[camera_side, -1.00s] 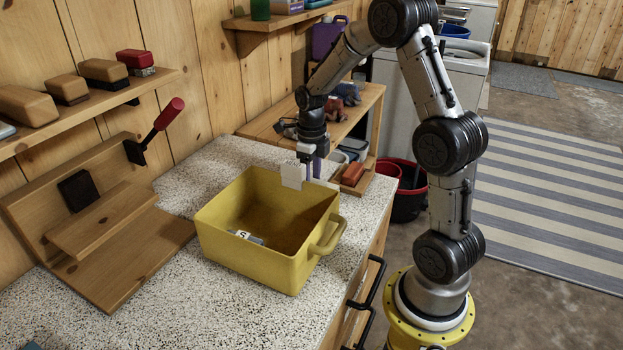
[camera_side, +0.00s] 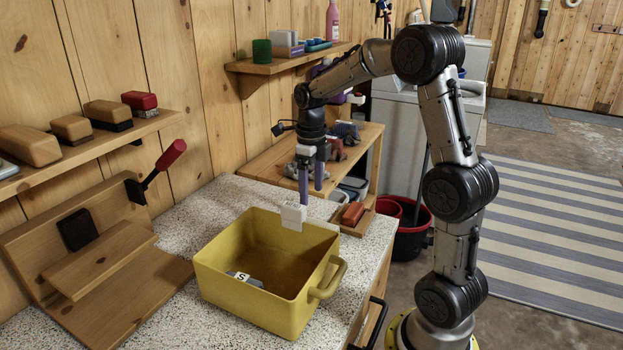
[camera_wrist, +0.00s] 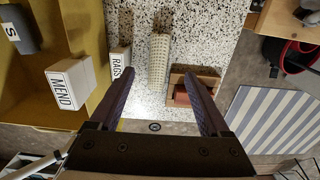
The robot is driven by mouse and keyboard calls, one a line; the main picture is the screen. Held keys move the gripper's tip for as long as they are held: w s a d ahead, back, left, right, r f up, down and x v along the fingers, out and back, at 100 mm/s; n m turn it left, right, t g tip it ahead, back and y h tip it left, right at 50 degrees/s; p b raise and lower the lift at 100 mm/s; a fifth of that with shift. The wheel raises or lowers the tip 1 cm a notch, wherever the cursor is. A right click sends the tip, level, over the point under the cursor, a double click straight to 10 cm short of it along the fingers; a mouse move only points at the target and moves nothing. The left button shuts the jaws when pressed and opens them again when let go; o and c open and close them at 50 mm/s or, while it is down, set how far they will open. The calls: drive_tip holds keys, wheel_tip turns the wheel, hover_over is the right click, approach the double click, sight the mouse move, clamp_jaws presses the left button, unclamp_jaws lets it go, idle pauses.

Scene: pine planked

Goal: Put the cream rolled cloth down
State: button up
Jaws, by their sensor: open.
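The cream rolled cloth (camera_wrist: 159,62) lies on the speckled counter (camera_wrist: 200,30), beside the yellow bin (camera_side: 235,285). In the wrist view it shows between and beyond my two purple fingers, clear of both. My gripper (camera_side: 311,196) is open and empty. It points down above the counter just behind the bin.
White tags reading MEND (camera_wrist: 72,83) and RAGS (camera_wrist: 120,63) stand at the bin's edge, close to my left finger. A grey item marked S (camera_side: 244,278) lies in the bin. A reddish block (camera_side: 353,213) sits right of the cloth. A wooden stand (camera_side: 100,262) is left.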

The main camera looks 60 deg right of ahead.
drive_tip(key=s+a+r+n+t, duration=0.1)
drive_tip(key=s+a+r+n, duration=0.1)
drive_tip(key=n, duration=0.3)
drive_tip(key=s+a+r+n, duration=0.2)
drive_tip(key=a+r+n, duration=0.1)
drive_tip(key=a+n, duration=0.2)
drive_tip(key=s+a+r+n+t, duration=0.1)
drive_tip(key=s+a+r+n, duration=0.2)
drive_tip(key=n, duration=0.2)
drive_tip(key=shift+a+n+t+h, duration=0.3)
drive_tip(key=shift+n, duration=0.1)
drive_tip(key=s+a+f+n+t, duration=0.1)
drive_tip(key=s+a+n, duration=0.2)
drive_tip(key=n, duration=0.7)
drive_tip(key=s+a+n+t, duration=0.2)
drive_tip(key=s+a+n, duration=0.2)
drive_tip(key=s+n, duration=0.3)
drive_tip(key=shift+s+a+f+n, duration=0.2)
drive_tip(key=shift+s+f+n, duration=0.2)
drive_tip(key=shift+n, duration=1.2)
